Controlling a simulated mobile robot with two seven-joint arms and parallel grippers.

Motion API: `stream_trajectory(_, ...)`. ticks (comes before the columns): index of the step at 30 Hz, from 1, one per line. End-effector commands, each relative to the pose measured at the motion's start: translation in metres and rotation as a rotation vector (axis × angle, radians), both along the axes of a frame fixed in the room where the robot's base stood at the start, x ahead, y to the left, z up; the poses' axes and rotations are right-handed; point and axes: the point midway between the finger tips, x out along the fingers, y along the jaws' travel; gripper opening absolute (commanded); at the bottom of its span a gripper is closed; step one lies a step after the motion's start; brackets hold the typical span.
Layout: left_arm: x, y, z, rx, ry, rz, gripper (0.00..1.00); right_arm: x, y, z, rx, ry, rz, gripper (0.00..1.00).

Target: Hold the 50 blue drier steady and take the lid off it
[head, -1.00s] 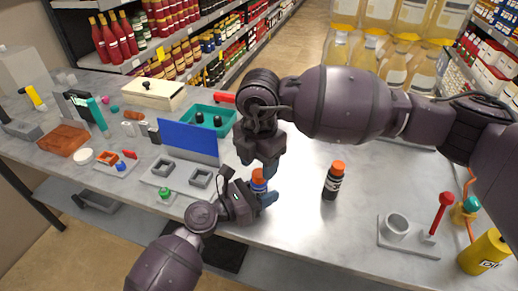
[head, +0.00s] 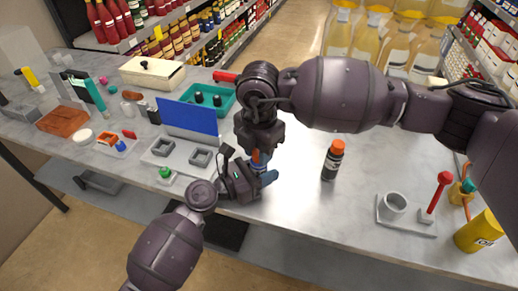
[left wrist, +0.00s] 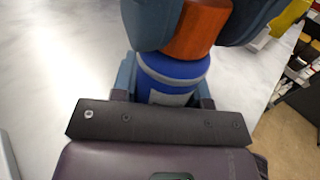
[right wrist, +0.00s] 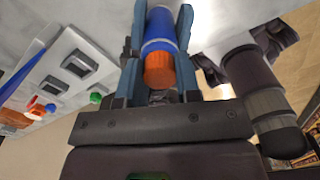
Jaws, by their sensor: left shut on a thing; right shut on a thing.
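The blue drier is a small blue bottle (left wrist: 172,76) with an orange lid (left wrist: 196,28), standing at the front of the grey table. It also shows in the right wrist view, blue body (right wrist: 160,28) and orange lid (right wrist: 159,72). My left gripper (head: 264,177) is shut around the blue body from the left. My right gripper (head: 259,150) reaches down from above and is shut on the orange lid. The lid sits on the body with no gap that I can see. In the head view the grippers hide most of the bottle.
A dark bottle with an orange cap (head: 333,160) stands to the right. A grey holder with a red-knobbed lever (head: 408,228) and a yellow container (head: 481,230) are further right. A blue panel (head: 189,117) and grey fixture (head: 170,160) stand left. The table around the dark bottle is clear.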

Motion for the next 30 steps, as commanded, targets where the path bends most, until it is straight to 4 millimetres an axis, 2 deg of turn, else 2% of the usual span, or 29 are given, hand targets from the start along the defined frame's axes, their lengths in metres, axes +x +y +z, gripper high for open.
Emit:
stream_trajectory(4, 0.0002, 0.0000, 0.0007, -0.001, -0.001, 0.000, 0.00, 0.0001, -0.0002, 0.0003, -0.001, -0.001, 0.030, 0.03)
stream_trajectory(8, 0.0002, 0.0000, 0.0007, -0.001, -0.001, 0.000, 0.00, 0.0003, -0.0003, 0.0005, -0.001, -0.002, 0.159, 0.03)
stream_trajectory(30, 0.0002, 0.0001, 0.0006, -0.001, -0.001, 0.000, 0.00, 0.0004, 0.0000, 0.0014, 0.000, -0.001, 1.257, 0.03)
